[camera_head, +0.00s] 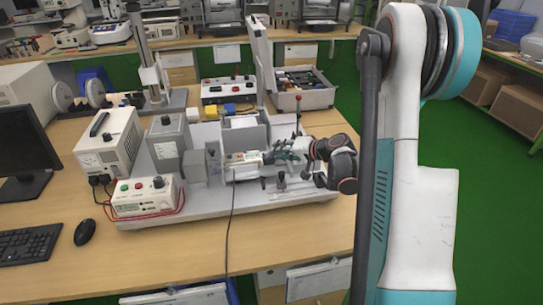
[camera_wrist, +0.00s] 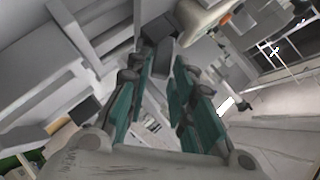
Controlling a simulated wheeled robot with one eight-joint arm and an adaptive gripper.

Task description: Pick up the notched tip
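My gripper (camera_head: 284,156) is low over the grey test rig (camera_head: 235,205), its green-lined fingers pointing left toward a white and grey fixture. In the wrist view, the two fingers of my gripper (camera_wrist: 163,72) stand apart with a visible gap between them. A dark grey block (camera_wrist: 160,56) shows in line with the gap near the fingertips. I cannot tell whether it touches them. I cannot pick out the notched tip for sure in either view. A small dark upright part (camera_head: 281,181) stands on the rig just below the gripper.
A tool tray (camera_head: 303,97) sits at the back. A cable (camera_head: 231,215) hangs over the front. My arm covers the right side.

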